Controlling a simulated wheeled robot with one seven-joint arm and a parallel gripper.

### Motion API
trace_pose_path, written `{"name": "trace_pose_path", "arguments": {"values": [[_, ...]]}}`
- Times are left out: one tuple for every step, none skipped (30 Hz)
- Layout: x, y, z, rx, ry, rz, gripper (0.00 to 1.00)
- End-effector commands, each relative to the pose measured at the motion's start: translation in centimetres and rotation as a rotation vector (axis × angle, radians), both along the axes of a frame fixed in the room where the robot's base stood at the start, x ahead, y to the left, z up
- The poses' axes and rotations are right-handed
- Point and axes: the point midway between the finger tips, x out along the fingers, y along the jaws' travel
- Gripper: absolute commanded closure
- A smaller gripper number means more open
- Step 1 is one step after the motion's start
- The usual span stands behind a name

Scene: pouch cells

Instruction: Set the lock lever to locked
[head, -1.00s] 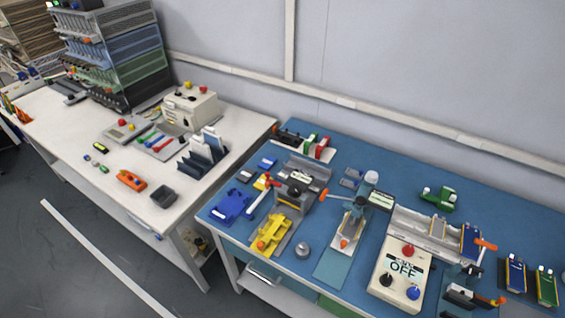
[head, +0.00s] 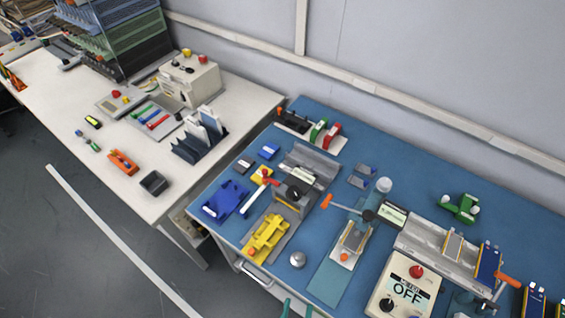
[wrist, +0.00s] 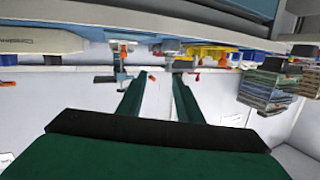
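Several levers show in the head view, and I cannot tell by label which is the lock lever. A red-tipped lever (head: 269,182) sits at the grey fixture (head: 292,196) behind the yellow holder (head: 267,238). An orange-handled lever (head: 335,204) reaches left from the press in the middle of the blue bench. Another orange handle (head: 508,280) is at the right end of the long grey fixture. My gripper's teal fingertips (head: 298,309) just show at the bottom edge, in front of the bench. In the wrist view my gripper (wrist: 158,85) has its green fingers apart, with nothing between them.
A control box reading OFF (head: 404,290) stands at the bench's front right. A small metal knob (head: 297,259) and a blue holder (head: 226,199) are near the front left. The white bench (head: 60,105) stands left, with floor before it. Blue surface (head: 440,170) is clear at the back.

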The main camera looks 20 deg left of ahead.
Motion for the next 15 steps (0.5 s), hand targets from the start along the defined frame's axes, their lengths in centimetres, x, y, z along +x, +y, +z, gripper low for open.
{"name": "trace_pose_path", "arguments": {"values": [[1.1, 0.3, 0.6, 0.051, -0.051, 0.019, 0.68], [1.8, 0.5, 1.0, 0.092, -0.085, 0.026, 0.68], [2.9, 0.7, 1.8, 0.154, -0.135, 0.037, 0.68], [3.7, 0.9, 2.3, 0.206, -0.176, 0.044, 0.68], [4.5, 1.1, 3.0, 0.263, -0.217, 0.054, 0.68], [5.5, 1.3, 3.8, 0.343, -0.272, 0.068, 0.68], [6.3, 1.4, 4.5, 0.405, -0.313, 0.077, 0.68], [7.1, 1.5, 5.2, 0.467, -0.352, 0.087, 0.68], [8.0, 1.6, 6.0, 0.552, -0.401, 0.1, 0.68], [8.7, 1.7, 6.6, 0.616, -0.437, 0.11, 0.68], [9.4, 1.8, 7.2, 0.682, -0.471, 0.118, 0.68], [10.3, 1.9, 8.0, 0.771, -0.517, 0.132, 0.68], [10.9, 2.0, 8.5, 0.838, -0.547, 0.142, 0.68], [11.5, 2.1, 9.0, 0.905, -0.578, 0.152, 0.68], [12.4, 2.3, 9.7, 0.996, -0.615, 0.165, 0.68]]}}
